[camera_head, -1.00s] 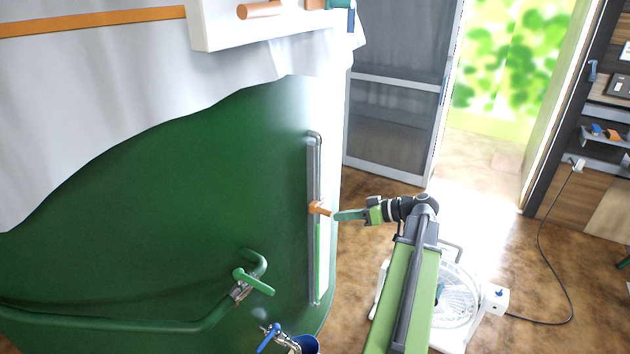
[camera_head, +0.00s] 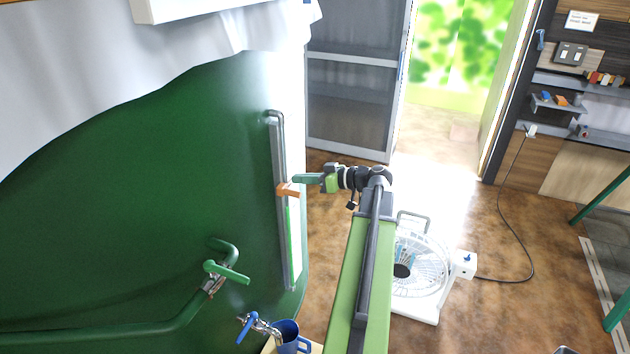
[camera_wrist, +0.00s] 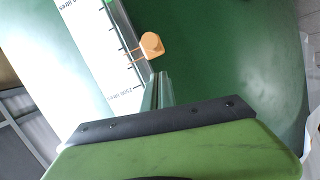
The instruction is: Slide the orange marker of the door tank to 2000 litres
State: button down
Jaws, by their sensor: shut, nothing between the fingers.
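The green door tank (camera_head: 150,190) fills the left of the head view. An upright grey gauge tube (camera_head: 278,150) runs along its right side, with a bright green stretch (camera_head: 289,240) in its lower part. The orange marker (camera_head: 288,189) sits on the tube just above that green stretch. My gripper (camera_head: 296,179) is shut and empty, its tips just above the marker's right end. In the wrist view the fingers (camera_wrist: 160,92) point toward the orange marker (camera_wrist: 152,46), with a small gap showing.
A green lever tap (camera_head: 226,272) juts from the tank, with a blue-handled tap (camera_head: 250,325) and blue mug (camera_head: 287,335) below. A white fan (camera_head: 420,270) stands on the floor right of my arm. A screen door (camera_head: 350,100) stands behind.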

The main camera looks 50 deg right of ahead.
jog(key=f, duration=0.1)
jog(key=f+b, duration=0.1)
jog(key=shift+s+a+f, duration=0.2)
jog(key=shift+a+f, duration=0.05)
jog(key=shift+f, duration=0.15)
notch_tip(320, 180, down, 14)
jog(key=b, duration=1.4)
jog(key=shift+r, duration=0.1)
notch_tip(320, 180, up, 5)
jog(key=p, duration=0.5)
jog(key=f+p+v, duration=0.1)
jog(key=v, duration=0.8)
jog(key=shift+s+d, duration=0.35)
jog(key=shift+d, duration=0.15)
